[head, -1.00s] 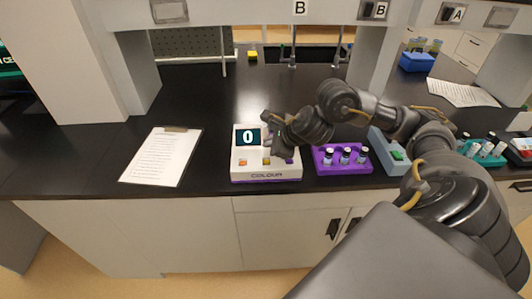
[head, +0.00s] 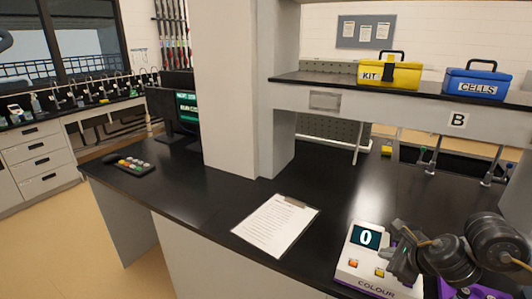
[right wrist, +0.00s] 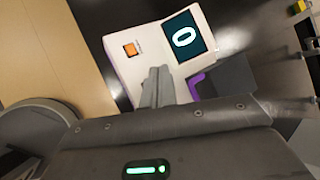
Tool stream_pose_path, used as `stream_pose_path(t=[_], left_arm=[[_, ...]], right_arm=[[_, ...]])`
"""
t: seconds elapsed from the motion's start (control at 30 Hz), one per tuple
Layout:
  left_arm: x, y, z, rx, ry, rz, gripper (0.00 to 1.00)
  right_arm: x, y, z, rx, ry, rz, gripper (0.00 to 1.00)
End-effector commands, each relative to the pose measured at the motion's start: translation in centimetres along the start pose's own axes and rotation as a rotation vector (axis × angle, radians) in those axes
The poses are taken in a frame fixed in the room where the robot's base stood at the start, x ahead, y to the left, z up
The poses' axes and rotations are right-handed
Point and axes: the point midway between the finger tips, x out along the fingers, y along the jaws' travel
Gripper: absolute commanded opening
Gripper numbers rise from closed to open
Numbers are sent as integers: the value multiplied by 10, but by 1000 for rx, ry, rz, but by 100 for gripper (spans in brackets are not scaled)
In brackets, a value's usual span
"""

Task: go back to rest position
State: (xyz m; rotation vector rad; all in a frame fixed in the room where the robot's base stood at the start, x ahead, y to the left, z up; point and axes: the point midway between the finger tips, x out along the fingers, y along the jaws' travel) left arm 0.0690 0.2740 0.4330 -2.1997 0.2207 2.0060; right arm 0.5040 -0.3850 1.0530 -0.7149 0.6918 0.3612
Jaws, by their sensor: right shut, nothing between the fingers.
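My right gripper (head: 402,262) is at the right side of the white "COLOUR" device (head: 350,262), over its top. Its fingers are shut together with nothing between them. In the right wrist view the shut fingers (right wrist: 158,87) lie over the device's white top (right wrist: 118,72), close to an orange button (right wrist: 131,49). I cannot tell whether they touch it. The device's display (head: 366,237) reads 0. In the head view an orange and a yellow button show, and the gripper hides the device's right part. My left gripper is not in view.
A clipboard with paper (head: 275,226) lies left of the device. A purple rack (head: 478,292) is partly cut off at the lower right, beside my right arm. A pillar (head: 228,90) stands behind the clipboard. A yellow "KIT" box (head: 390,75) and blue "CELLS" box (head: 476,84) sit on the shelf.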

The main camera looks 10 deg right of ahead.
Motion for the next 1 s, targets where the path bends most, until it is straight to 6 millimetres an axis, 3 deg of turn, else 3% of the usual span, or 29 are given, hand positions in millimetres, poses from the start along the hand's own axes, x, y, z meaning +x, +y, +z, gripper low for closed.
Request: stream_pose_path(t=[0.07,0.17,0.27,0.33,0.5,0.7,0.73,0.97,1.0], left_arm=[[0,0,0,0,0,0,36],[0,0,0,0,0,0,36],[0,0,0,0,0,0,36],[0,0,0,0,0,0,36],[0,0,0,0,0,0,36],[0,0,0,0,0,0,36],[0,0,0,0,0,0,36],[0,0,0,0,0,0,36],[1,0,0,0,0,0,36]], right_arm=[[12,28,10,138,-44,30,0],[27,77,29,490,-118,81,0],[34,129,41,1016,-155,134,0],[34,159,36,1430,-135,146,0],[25,215,-7,2357,13,33,0],[3,268,-68,3067,201,-292,0],[-1,275,-77,-3078,-220,346,0],[-38,329,-129,-2452,-245,611,0],[-34,335,-136,-2406,-242,634,0]])
